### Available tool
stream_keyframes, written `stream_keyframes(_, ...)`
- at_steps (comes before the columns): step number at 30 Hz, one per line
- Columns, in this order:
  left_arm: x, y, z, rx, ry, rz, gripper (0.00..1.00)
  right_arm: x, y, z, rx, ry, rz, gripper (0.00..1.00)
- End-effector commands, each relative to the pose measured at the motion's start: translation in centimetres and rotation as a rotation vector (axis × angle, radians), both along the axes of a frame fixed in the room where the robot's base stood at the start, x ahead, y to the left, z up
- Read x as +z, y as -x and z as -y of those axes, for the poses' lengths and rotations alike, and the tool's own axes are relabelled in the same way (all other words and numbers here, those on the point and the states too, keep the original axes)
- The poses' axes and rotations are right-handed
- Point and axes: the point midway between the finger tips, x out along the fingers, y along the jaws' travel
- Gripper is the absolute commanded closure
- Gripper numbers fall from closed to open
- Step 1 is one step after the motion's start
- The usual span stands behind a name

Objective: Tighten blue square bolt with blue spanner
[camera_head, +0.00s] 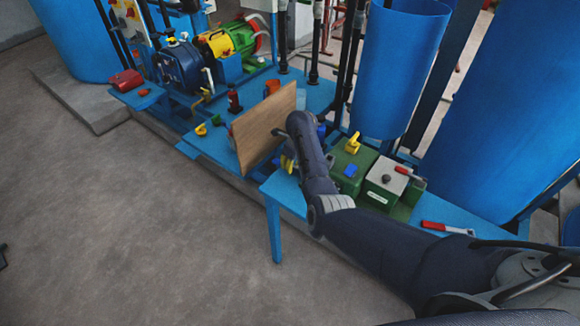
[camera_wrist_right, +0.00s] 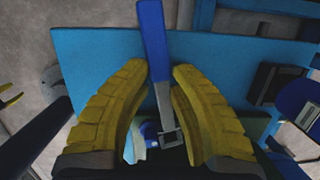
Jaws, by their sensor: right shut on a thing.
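A blue-handled spanner (camera_wrist_right: 153,45) with a grey shaft and an open square end shows in the right wrist view. My right gripper (camera_wrist_right: 160,70) has its yellow fingers closed on either side of the spanner, holding it. In the head view my right gripper (camera_head: 288,164) is mostly hidden behind my own arm, beside a wooden board. A small blue square piece (camera_head: 350,171), which looks like the blue square bolt, sits on the front of a green box (camera_head: 347,186). It is apart from the gripper. My left gripper is not in view.
The upright wooden board (camera_head: 262,128) stands close to the left of my right gripper. A white-topped box (camera_head: 387,177) with a red lever and a red-handled tool (camera_head: 446,228) are to the right on the blue table (camera_head: 275,190). Blue tanks (camera_head: 398,65) stand behind.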

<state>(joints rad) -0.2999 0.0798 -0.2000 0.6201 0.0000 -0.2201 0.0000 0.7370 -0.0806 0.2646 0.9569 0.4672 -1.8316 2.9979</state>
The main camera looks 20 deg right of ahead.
Motion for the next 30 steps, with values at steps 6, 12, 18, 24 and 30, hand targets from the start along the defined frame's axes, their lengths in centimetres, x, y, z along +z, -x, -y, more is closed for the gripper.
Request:
stream_keyframes(6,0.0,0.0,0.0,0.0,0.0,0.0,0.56,-0.78,0.58,0.14,-0.016,0.001,-0.019,1.0)
stream_keyframes(12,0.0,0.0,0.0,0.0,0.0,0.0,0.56,-0.77,0.58,0.08,-0.017,0.0,-0.018,1.0)
stream_keyframes(18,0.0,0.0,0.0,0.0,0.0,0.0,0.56,-0.59,0.42,0.01,-0.016,-0.001,-0.014,0.61)
stream_keyframes(24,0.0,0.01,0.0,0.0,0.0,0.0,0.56,-0.36,0.22,0.0,-0.015,-0.002,-0.008,0.5)
stream_keyframes(30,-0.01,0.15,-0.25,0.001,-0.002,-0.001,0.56,-0.02,0.12,-0.04,-0.015,-0.002,-0.004,0.5)
